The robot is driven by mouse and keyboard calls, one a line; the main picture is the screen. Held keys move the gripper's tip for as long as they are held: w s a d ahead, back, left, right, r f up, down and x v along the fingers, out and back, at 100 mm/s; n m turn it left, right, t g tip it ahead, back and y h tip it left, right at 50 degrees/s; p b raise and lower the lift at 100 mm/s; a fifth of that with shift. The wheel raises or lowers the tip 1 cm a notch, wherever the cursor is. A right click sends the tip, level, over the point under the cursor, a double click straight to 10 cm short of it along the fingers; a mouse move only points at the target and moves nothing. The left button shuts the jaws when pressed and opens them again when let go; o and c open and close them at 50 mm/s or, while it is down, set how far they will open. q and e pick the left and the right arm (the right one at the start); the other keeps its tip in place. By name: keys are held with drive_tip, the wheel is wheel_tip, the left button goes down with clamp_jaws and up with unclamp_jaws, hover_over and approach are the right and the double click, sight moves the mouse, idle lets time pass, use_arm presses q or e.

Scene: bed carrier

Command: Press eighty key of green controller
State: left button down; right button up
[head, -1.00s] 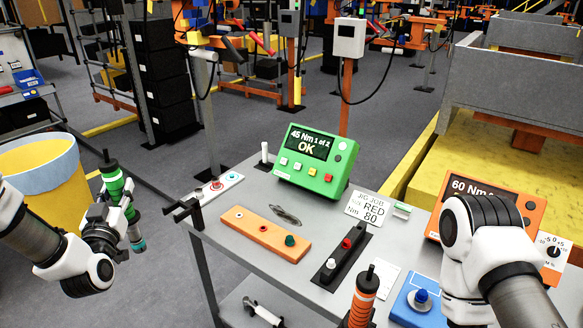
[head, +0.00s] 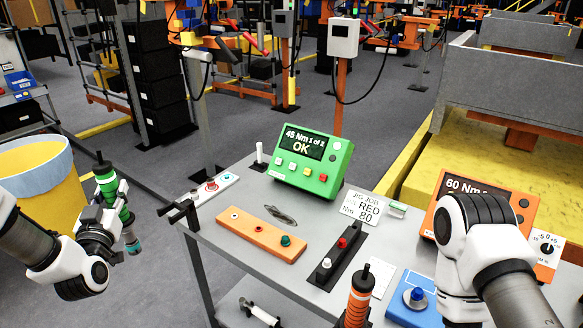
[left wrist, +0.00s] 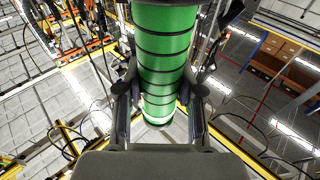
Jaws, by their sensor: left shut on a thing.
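The green controller (head: 311,160) stands tilted on the grey table, its screen reading "45 Nm 1 of 2 OK". Several small coloured keys sit below the screen; their labels are too small to read. My left gripper (head: 112,208) is left of the table, shut on a green-banded tool (head: 107,178). The tool also shows between the fingers in the left wrist view (left wrist: 163,60). My right arm reaches in at the lower right, over the front of the orange controller (head: 467,186), whose screen reads "60 Nm". My right gripper's fingers are not visible.
A card (head: 362,207) reads "JIG JOB RED Nm 80". An orange button bar (head: 262,236), a black switch bar (head: 337,262), an orange-banded tool (head: 357,298) and a blue button box (head: 416,298) are on the table. A yellow bin (head: 50,190) stands at left.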

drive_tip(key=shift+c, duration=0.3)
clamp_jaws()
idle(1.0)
